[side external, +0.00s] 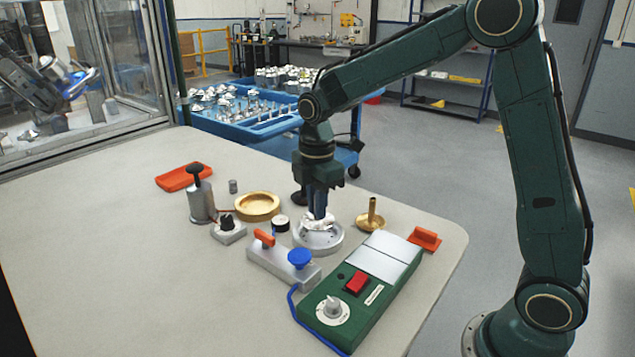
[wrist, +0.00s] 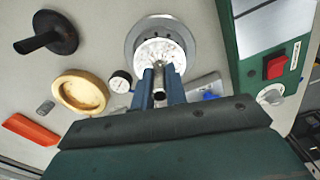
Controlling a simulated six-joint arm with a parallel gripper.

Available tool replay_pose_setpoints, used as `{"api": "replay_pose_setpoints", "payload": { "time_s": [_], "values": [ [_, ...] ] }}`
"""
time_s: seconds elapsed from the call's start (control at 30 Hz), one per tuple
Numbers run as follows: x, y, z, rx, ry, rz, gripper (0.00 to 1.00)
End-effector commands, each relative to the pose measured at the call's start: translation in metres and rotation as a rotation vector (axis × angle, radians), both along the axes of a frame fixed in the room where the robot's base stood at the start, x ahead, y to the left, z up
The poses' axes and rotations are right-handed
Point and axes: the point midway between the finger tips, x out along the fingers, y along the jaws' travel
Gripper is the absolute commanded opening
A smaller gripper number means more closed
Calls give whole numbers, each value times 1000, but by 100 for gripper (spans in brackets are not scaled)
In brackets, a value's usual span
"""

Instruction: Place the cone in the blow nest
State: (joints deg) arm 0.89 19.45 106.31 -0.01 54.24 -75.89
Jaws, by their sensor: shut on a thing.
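The cone is a bright silvery part with a wide flange and a narrow tube (side external: 320,222); it also shows in the wrist view (wrist: 158,52). My gripper (side external: 318,209) points straight down with its blue fingers shut on the cone's tube. In the wrist view the gripper (wrist: 160,88) has the tube between its fingers. The blow nest, a round grey metal ring with small holes (side external: 318,243), lies directly below the cone. In the wrist view the nest (wrist: 134,40) surrounds the flange, slightly off centre. I cannot tell whether the flange touches the nest.
A green control box (side external: 341,301) and a grey block with a blue knob (side external: 283,264) stand close in front. A brass funnel (side external: 371,218) is to the right, a gold ring (side external: 257,207) and a gauge (side external: 281,223) left, a black funnel (wrist: 50,36) behind. The table's left front is clear.

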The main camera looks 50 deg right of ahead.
Motion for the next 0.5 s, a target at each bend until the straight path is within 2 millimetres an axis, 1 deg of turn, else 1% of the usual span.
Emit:
{"api": "replay_pose_setpoints", "payload": {
  "time_s": [0.1,0.2,0.3,0.5],
  "values": [
    [0,0,-15,0,3,0,0],
    [0,0,-25,0,2,0,0],
    [0,0,-30,0,1,0,0],
    [0,0,-31,0,0,0,0]
  ]
}}
